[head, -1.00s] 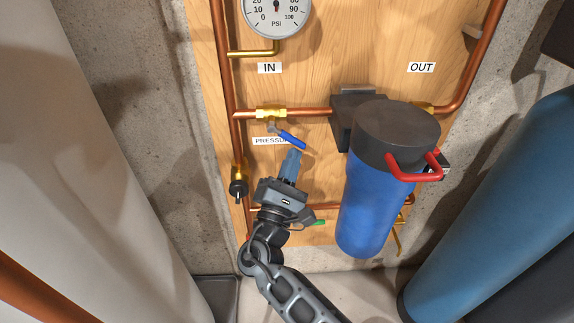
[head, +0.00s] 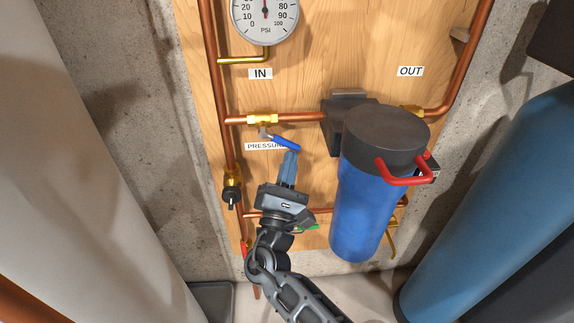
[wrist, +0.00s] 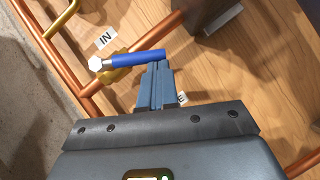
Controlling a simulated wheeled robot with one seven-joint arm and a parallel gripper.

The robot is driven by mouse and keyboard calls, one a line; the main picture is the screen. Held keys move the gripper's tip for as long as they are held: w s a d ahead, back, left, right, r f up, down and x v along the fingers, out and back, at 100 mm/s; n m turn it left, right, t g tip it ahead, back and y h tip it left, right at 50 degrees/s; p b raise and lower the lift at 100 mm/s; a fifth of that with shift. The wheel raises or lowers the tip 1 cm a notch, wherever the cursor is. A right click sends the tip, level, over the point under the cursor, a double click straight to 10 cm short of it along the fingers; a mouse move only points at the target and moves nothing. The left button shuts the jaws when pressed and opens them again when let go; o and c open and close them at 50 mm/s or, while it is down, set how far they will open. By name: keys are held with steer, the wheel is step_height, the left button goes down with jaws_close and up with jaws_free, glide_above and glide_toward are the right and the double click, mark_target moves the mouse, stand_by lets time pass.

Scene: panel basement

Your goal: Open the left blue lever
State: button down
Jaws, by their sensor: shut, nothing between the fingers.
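The left blue lever (head: 283,143) sits on a brass valve (head: 262,119) on the copper pipe under the IN label. In the head view it slopes slightly down to the right; before, it sloped more steeply. My gripper (head: 289,158) is shut and empty, its fingertips just below the lever's free end, touching or nearly touching it. In the wrist view the lever (wrist: 138,59) lies across the tips of my gripper (wrist: 158,68), with its pivot nut (wrist: 96,64) to the left.
A blue filter housing (head: 362,205) with a black cap and a red handle (head: 404,178) stands right of my gripper. A pressure gauge (head: 264,14) is above. A black-capped fitting (head: 231,192) is on the left pipe. A large blue tank (head: 490,200) is at the right.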

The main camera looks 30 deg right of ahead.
steer(key=shift+s+d+r+n+t+y, duration=0.1)
steer(key=shift+s+d+r+n+t, duration=0.1)
steer(key=shift+d+r+n, duration=0.3)
steer(key=shift+s+d+r+n+t+y, duration=0.15)
steer(key=shift+d+r+n+t, duration=0.15)
steer(key=shift+r, duration=0.35)
steer(key=shift+s+d+r+n+t+y, duration=0.15)
steer(key=shift+d+r+n, duration=0.15)
steer(key=shift+d+r, duration=0.25)
steer(key=shift+r, duration=0.15)
steer(key=s+a+f+b, duration=0.4)
steer(key=s+f+b, duration=0.2)
steer(key=s+f, duration=0.2)
steer(key=shift+s+f, duration=0.2)
steer(key=shift+f, duration=0.75)
